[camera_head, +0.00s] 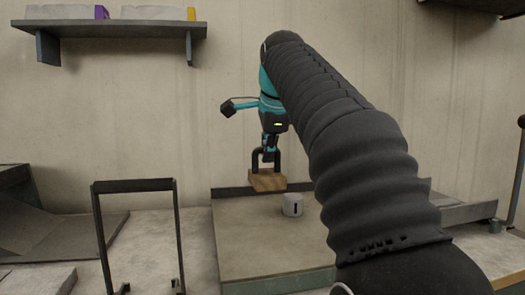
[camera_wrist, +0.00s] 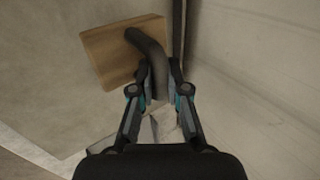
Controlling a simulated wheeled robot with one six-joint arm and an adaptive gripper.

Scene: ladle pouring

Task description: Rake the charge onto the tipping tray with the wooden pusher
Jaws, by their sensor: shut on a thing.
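The wooden pusher is a light brown block (camera_head: 267,181) with a black arched handle. My gripper (camera_head: 270,155) is shut on that handle, above the block. In the wrist view the block (camera_wrist: 108,52) lies up and left of my gripper (camera_wrist: 160,88), with the handle between the fingers. A small pale grey cylinder (camera_head: 292,205) with a dark mark, perhaps the charge, stands on a flat grey-beige platform (camera_head: 255,250), just right of and nearer than the block. Whether the block touches the platform I cannot tell. Which surface is the tipping tray is unclear.
A black upright frame (camera_head: 134,186) stands left of the platform. A dark sloped tray (camera_head: 50,237) is at far left. A wall shelf (camera_head: 120,28) hangs at upper left. My arm hides the platform's right part.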

